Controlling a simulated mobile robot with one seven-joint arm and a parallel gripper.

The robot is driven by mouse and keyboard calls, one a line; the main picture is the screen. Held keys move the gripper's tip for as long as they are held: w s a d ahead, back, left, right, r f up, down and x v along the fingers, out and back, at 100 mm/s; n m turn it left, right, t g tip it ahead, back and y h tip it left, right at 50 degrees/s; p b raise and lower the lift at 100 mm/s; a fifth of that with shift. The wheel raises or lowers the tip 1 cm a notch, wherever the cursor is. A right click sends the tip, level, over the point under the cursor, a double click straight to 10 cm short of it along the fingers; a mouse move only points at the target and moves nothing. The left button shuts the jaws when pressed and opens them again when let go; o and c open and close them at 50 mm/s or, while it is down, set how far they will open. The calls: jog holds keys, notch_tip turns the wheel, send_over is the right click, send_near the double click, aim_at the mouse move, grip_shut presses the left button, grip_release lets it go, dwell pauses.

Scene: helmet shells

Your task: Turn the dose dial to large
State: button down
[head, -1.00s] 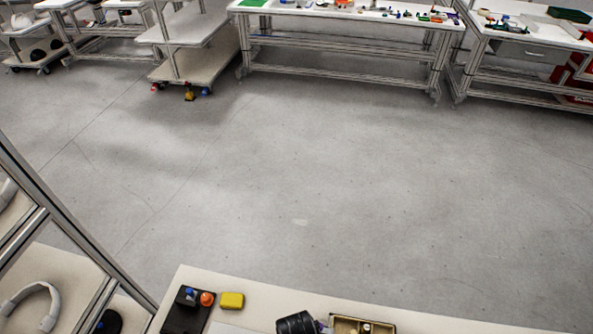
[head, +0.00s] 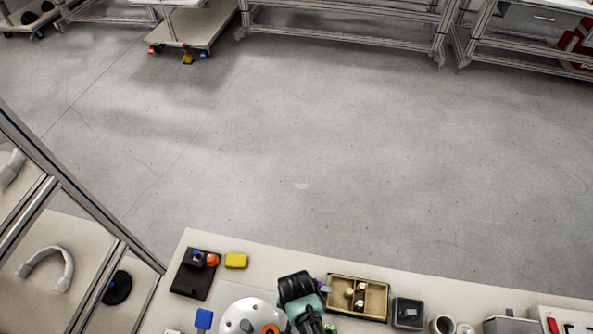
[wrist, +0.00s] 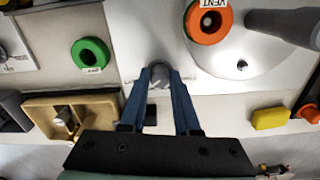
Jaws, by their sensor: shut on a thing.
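In the wrist view, my gripper (wrist: 159,78) is shut on a small grey rounded knob (wrist: 158,70) at a white surface. I take this knob to be the dose dial; its markings and pointer are hidden or too small to read, so its setting cannot be told. In the head view, my black and teal wrist hangs over the bench, and the fingertips and the knob are hidden.
A white helmet shell (head: 240,312) bears an orange ring (wrist: 209,20) labelled VENT. A green ring (wrist: 90,56), a yellow block (wrist: 270,118) and a tan divided tray (wrist: 95,98) lie around the gripper.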

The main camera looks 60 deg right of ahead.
jog(key=shift+m, duration=0.5)
jog(key=c, duration=0.6)
grip_release()
jog(key=shift+c, duration=0.2)
jog(key=shift+r, duration=0.1)
notch_tip(320, 180, up, 13)
dwell(0.5)
